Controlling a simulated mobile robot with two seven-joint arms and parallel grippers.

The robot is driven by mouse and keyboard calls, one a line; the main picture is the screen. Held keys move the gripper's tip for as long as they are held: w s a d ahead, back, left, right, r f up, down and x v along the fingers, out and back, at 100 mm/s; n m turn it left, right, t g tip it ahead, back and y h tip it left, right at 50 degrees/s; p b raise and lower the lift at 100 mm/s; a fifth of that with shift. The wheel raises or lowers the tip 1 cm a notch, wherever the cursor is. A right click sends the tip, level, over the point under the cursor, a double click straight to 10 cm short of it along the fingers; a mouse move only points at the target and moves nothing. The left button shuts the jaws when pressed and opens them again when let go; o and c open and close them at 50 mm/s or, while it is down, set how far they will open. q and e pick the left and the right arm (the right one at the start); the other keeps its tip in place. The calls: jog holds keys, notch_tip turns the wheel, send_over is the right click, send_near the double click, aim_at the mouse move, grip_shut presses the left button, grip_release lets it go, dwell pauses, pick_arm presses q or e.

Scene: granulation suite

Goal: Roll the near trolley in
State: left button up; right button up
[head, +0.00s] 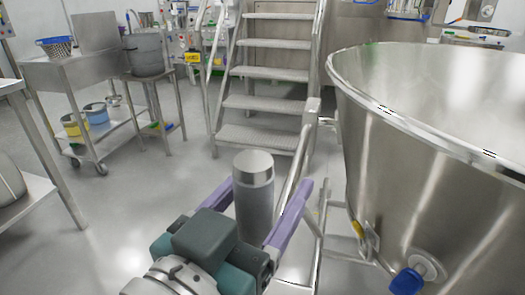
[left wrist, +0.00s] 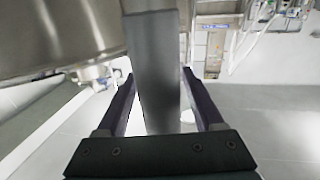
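A large open-topped steel vessel (head: 415,165) fills the right side of the head view, with steel tubing (head: 297,175) at its left. The vessel also shows at the upper left of the left wrist view (left wrist: 70,35). My left gripper (head: 267,183) has its purple fingers spread on either side of an upright grey cylinder (head: 254,205) with a shiny cap. In the left wrist view a grey bar (left wrist: 157,75) lies between the fingers, with gaps on both sides. Which item is the near trolley is not clear. My right gripper is not in view.
Steel steps (head: 262,105) with rails stand behind the gripper. A wheeled steel cart (head: 125,128) with tubs stands at the left, and a table (head: 45,130) is at the left edge. Grey floor (head: 150,215) lies clear between the table and my arm.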

pick_arm(q)
grip_shut()
dwell(0.3)
dwell(0.9)
